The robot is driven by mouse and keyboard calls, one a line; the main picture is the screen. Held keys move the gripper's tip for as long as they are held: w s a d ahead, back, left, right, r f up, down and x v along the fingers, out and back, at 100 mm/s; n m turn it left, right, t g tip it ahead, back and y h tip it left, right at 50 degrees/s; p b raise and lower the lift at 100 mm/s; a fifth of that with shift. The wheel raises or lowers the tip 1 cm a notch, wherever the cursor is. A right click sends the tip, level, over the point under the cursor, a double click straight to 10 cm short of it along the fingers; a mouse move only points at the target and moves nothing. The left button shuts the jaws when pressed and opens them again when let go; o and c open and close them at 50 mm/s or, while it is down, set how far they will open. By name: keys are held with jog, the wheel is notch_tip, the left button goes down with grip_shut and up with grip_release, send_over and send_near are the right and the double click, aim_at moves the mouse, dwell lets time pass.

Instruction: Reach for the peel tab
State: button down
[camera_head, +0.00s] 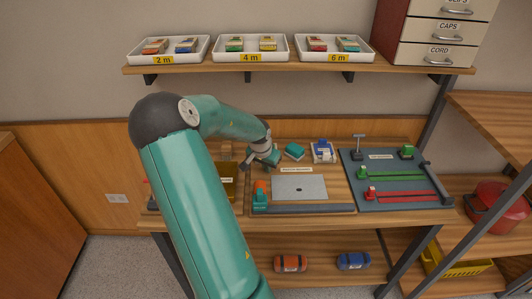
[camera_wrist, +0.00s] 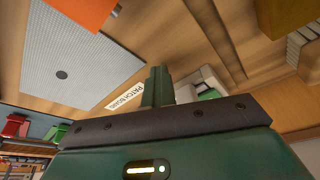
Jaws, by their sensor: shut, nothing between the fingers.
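My gripper (camera_head: 268,158) is over the back of the workbench, just behind the patch board. In the wrist view its two fingers (camera_wrist: 157,76) are together with nothing between them. The patch board holds a light grey sheet (camera_head: 299,188) with a small dark spot in its middle. The sheet also shows at the upper left of the wrist view (camera_wrist: 85,50). The board's printed label (camera_wrist: 125,92) shows beside the fingers, which are apart from the sheet. I cannot make out a peel tab in either view.
An orange-and-teal tool (camera_head: 260,194) stands at the board's left. A teal block (camera_head: 294,151) and a white-and-blue item (camera_head: 322,152) are behind it. A dark blue board (camera_head: 393,164) with green and red straps lies right. A shelf (camera_head: 300,67) with white trays hangs above.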

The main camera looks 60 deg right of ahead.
jog(key=shift+s+a, duration=0.35)
jog(key=shift+a, duration=0.3)
jog(key=shift+s+a, duration=0.3)
jog(key=shift+a, duration=0.4)
jog(key=shift+s+a, duration=0.35)
jog(key=shift+a, duration=0.3)
jog(key=shift+c, duration=1)
grip_release()
notch_tip(320, 180, up, 7)
